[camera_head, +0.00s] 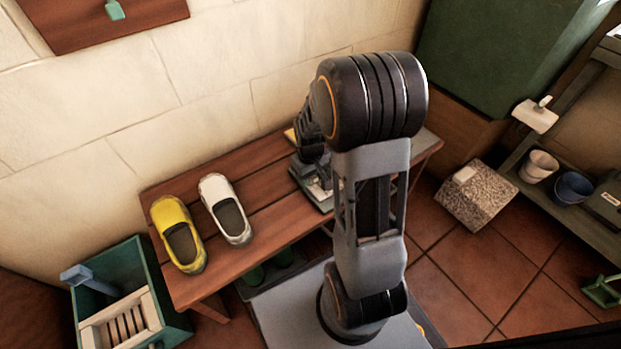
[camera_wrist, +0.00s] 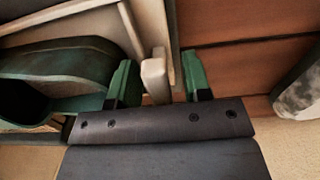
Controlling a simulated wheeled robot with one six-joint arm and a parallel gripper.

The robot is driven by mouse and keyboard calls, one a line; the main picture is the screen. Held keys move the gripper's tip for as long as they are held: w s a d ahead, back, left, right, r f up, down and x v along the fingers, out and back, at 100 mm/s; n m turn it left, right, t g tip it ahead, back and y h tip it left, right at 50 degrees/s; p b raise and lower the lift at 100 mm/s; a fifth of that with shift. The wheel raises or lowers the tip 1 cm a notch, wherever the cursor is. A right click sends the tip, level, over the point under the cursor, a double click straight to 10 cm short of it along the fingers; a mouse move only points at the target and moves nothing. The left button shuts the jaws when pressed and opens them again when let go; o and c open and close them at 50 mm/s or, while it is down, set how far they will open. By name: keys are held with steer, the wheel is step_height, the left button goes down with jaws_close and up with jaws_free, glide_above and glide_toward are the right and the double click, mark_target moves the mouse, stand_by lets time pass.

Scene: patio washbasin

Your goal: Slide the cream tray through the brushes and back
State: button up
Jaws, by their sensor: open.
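In the wrist view, my gripper (camera_wrist: 160,82) is open, with its two green fingers apart. A pale cream upright tab (camera_wrist: 154,72) stands between the fingers, closer to the left one; I cannot tell whether they touch. The tab is beside the cream edge of what looks like the cream tray (camera_wrist: 148,22). A dark green shoe-like shape (camera_wrist: 60,62) lies to the left, partly cut off by the frame. In the head view, my arm covers most of the green and cream fixture (camera_head: 318,190) on the bench. I cannot make out the brushes.
On the wooden bench (camera_head: 275,165) lie a yellow shoe (camera_head: 170,214) and a white shoe (camera_head: 214,190), left of my arm. A green crate (camera_head: 125,262) with a cream slatted piece is at lower left. A speckled block (camera_head: 478,195) stands on the tiled floor at right.

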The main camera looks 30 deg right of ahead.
steer(key=shift+f, duration=0.1)
jaws_close()
stand_by(0.4)
